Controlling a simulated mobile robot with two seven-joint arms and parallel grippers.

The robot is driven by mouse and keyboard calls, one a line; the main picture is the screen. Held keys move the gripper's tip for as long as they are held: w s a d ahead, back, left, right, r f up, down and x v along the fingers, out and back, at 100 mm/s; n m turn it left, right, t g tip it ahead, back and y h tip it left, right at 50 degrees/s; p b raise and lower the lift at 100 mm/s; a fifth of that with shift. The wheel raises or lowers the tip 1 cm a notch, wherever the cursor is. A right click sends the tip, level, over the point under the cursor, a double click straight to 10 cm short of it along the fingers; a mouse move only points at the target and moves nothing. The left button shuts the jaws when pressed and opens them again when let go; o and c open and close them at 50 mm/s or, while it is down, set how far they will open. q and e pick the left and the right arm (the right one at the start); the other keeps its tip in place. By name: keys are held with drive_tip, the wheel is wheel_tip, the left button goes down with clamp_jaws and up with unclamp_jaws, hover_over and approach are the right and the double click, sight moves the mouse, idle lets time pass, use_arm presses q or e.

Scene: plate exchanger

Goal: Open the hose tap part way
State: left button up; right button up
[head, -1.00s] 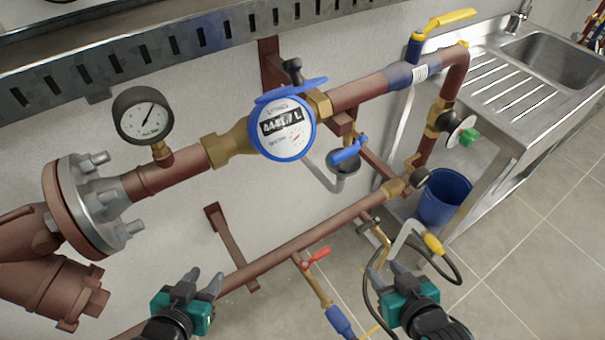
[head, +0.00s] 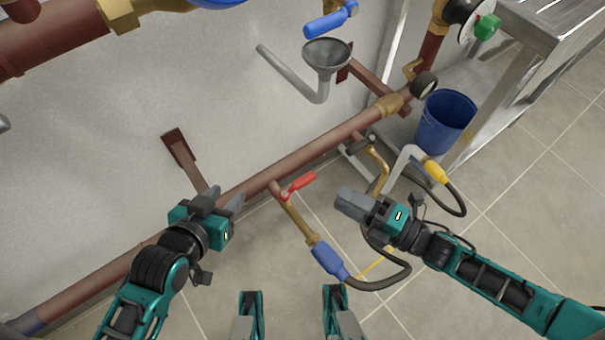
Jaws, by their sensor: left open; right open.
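A small tap with a red lever (head: 299,187) sits on a brass branch (head: 296,215) below the long copper pipe. A blue hose connector (head: 328,260) and black hose (head: 382,284) follow it. The lever lies across the branch, pointing right. My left gripper (head: 226,197) is open and empty, left of the lever and close to the copper pipe in the picture. My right gripper (head: 345,203) is open and empty, right of the lever, its fingers pointing left toward it. It hides part of a second brass branch (head: 379,165).
The copper pipe (head: 320,147) runs diagonally along the wall. A grey funnel (head: 326,57) is above. The tiled floor in front has free room.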

sight(311, 182)
drive_tip(key=b+x, duration=0.1)
drive_tip(key=x, duration=1)
drive_tip(key=shift+w+a+r, duration=0.1)
drive_tip(key=shift+w+a, duration=0.15)
drive_tip(key=shift+a, duration=0.05)
drive_tip(key=c, duration=0.7)
clamp_jaws()
